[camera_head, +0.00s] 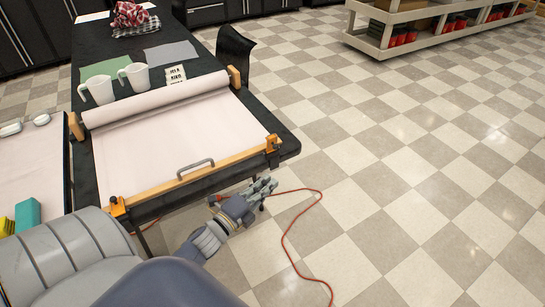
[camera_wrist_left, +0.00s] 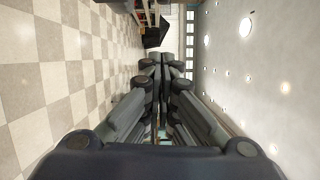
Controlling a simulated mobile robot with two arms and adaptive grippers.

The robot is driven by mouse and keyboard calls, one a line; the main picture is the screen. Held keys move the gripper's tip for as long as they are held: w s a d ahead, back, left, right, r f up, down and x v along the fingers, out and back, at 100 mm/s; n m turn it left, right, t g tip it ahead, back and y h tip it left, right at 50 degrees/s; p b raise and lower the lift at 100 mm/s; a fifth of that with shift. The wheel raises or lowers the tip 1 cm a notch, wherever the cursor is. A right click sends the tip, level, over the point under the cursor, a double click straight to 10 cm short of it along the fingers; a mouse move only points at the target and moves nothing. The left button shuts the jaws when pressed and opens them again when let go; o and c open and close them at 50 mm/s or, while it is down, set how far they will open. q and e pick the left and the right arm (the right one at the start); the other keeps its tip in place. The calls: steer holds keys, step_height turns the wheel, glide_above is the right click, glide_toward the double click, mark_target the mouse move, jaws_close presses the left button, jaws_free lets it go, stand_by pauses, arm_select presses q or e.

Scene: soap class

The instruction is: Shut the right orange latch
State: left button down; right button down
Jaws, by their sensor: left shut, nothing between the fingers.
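My right gripper is not in view.
Two white pitchers (camera_head: 118,82) stand on the table behind the paper, near green and grey cloths. A red cable (camera_head: 285,240) runs over the checkered floor. The floor on the right is free up to a white shelf (camera_head: 400,45).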

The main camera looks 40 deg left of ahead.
mark_target(273, 146)
arm_select(q)
steer(key=w+a+b, duration=0.2)
steer(key=w+a, duration=0.1)
steer(key=w, duration=0.7)
steer(key=shift+w+a+r+b, duration=0.15)
steer(key=shift+r+b, duration=0.1)
steer(key=shift+b, duration=0.1)
